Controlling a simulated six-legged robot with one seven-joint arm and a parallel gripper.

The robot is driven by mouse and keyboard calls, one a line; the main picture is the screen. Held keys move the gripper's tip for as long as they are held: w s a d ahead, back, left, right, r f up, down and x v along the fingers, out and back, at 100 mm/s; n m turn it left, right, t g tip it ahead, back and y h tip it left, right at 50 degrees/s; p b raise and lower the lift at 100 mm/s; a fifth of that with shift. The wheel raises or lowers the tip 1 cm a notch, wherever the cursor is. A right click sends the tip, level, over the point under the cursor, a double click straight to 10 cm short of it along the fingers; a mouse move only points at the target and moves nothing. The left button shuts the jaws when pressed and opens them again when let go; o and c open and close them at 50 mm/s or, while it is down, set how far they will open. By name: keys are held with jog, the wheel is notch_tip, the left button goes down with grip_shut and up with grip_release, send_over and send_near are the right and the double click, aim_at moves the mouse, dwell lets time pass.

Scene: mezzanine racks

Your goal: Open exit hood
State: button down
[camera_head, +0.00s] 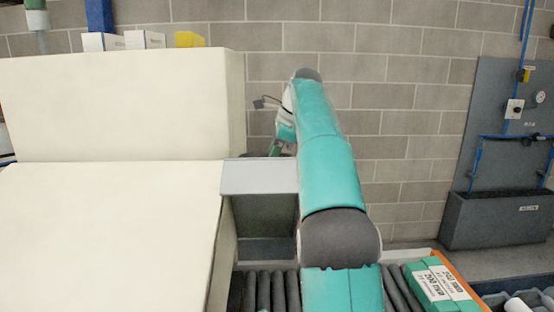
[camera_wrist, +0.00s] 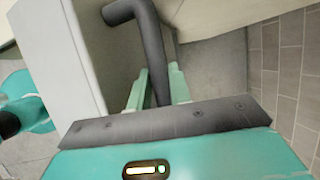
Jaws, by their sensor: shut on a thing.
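The exit hood (camera_head: 258,177) is a light grey metal cover on the right side of the cream machine, above a dark opening. In the wrist view, a dark grey bent tubular handle (camera_wrist: 152,45) runs down between the two pale green fingers of my gripper (camera_wrist: 160,88). The fingers are shut on this handle. A pale grey panel (camera_wrist: 62,60) stands left of the handle; I cannot tell for sure that it is the hood. In the head view, my gripper (camera_head: 282,148) is small, partly hidden by my arm, just above the hood's back edge.
The cream machine body (camera_head: 110,230) fills the left. A roller conveyor (camera_head: 268,290) runs below the hood, with green-and-white cartons (camera_head: 440,288) to its right. A brick wall (camera_head: 400,125) stands behind. A grey wall panel with a trough (camera_head: 500,220) is at the right.

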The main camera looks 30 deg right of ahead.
jog(key=shift+w+d+r, duration=0.15)
jog(key=shift+w+d, duration=0.05)
jog(key=shift+w, duration=0.05)
dwell(0.3)
